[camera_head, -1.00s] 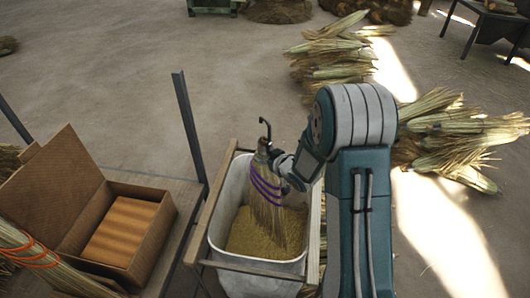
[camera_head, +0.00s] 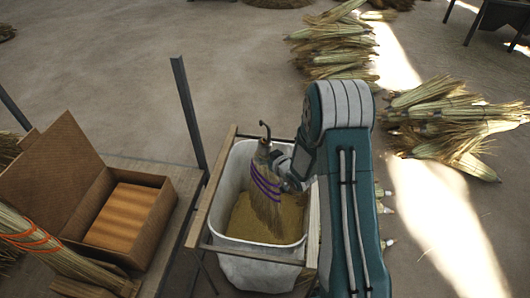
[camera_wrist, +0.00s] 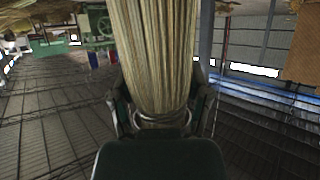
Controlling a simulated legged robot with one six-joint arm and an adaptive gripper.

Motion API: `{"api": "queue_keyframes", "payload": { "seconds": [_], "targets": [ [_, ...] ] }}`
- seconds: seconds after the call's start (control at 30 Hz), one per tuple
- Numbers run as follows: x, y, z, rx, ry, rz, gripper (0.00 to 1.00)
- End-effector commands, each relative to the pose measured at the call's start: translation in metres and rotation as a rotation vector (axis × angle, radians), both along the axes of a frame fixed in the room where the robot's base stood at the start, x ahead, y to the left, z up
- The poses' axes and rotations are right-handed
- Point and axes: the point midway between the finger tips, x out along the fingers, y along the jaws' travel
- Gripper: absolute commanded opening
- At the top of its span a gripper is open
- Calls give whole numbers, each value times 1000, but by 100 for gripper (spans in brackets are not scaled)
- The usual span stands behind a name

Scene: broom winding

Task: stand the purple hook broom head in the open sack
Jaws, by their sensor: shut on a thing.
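The purple hook broom head (camera_head: 265,186) has purple bands around its straw and a dark hook at its top. It hangs upright with a slight tilt, hook up and bristles down, over the open sack (camera_head: 236,176). The sack is pale, held in a wooden frame, with tan grainy material inside. The bristle tips are inside the sack's mouth; I cannot tell whether they touch the fill. My gripper (camera_head: 277,164) is shut on the broom head near its top, from the right. In the wrist view the straw (camera_wrist: 155,50) fills the middle between my gripper's fingers (camera_wrist: 162,112).
An open cardboard box (camera_head: 122,215) stands on a bench left of the sack. A broom bundle with orange bands (camera_head: 45,245) lies in front of it. A dark metal post (camera_head: 188,112) rises between bench and sack. Straw bundles (camera_head: 335,45) lie on the floor behind and right.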

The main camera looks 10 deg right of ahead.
Motion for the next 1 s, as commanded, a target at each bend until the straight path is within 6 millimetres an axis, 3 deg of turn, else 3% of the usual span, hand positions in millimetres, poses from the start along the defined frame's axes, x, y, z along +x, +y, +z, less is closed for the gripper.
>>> {"api": "queue_keyframes", "payload": {
  "seconds": [1.0],
  "targets": [
    [1, 0, -68, 1, -1, -1, 1]
  ]
}}
